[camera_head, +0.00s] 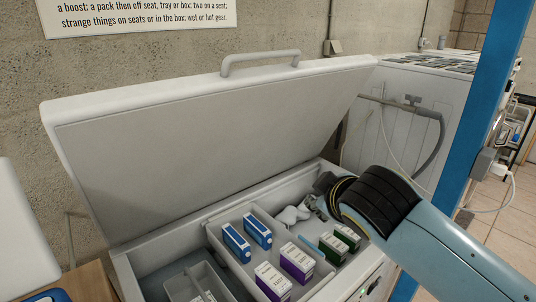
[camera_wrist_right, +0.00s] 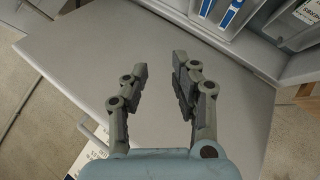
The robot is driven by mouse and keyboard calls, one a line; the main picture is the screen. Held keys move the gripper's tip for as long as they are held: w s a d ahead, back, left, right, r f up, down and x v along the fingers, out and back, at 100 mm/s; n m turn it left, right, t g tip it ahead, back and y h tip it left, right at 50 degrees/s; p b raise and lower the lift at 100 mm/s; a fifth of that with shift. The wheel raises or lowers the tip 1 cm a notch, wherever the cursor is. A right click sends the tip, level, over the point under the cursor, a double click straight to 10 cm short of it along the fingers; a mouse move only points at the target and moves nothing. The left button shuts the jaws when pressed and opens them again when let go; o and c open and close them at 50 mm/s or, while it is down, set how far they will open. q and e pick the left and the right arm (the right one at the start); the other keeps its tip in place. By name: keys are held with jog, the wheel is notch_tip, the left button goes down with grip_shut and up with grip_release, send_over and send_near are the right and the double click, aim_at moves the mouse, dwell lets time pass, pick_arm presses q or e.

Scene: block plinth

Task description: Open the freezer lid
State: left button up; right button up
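The freezer lid (camera_head: 200,150) stands raised, tilted back towards the wall, with its pale inner face showing in the head view. Its handle (camera_head: 261,60) is on the upper edge. The freezer (camera_head: 340,278) is open below it, with its inside exposed. My right gripper (camera_head: 312,205) is over the right part of the opening, partly hidden by my wrist. In the right wrist view its two fingers (camera_wrist_right: 160,68) are apart with nothing between them, in front of the lid's flat face (camera_wrist_right: 75,55). I cannot tell whether they touch it. My left gripper is out of view.
Inside the freezer are blue-and-white boxes (camera_head: 237,243), purple-and-white boxes (camera_head: 297,261), green-and-white boxes (camera_head: 333,248) and a grey tray (camera_head: 196,284). A blue post (camera_head: 481,110) stands at right. A sign (camera_head: 140,14) hangs on the wall behind.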

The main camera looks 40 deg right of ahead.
jog(key=w+d+r+n+t+h, duration=0.25)
jog(key=w+r+n+t, duration=0.2)
jog(key=w+r, duration=0.65)
jog(key=n+t+y, duration=0.1)
jog(key=n+t, duration=0.5)
send_near(269, 57)
jog(key=shift+m+g, duration=0.25)
jog(key=shift+m, duration=0.1)
jog(key=p+x, duration=0.1)
jog(key=x, duration=0.3)
jog(key=p+x, duration=0.1)
jog(key=x, duration=0.4)
jog(key=shift+w+r, duration=0.25)
jog(key=shift+r, duration=0.05)
jog(key=shift+w+d+r, duration=0.15)
jog(key=shift+w+d, duration=0.05)
jog(key=shift+w, duration=0.45)
grip_shut()
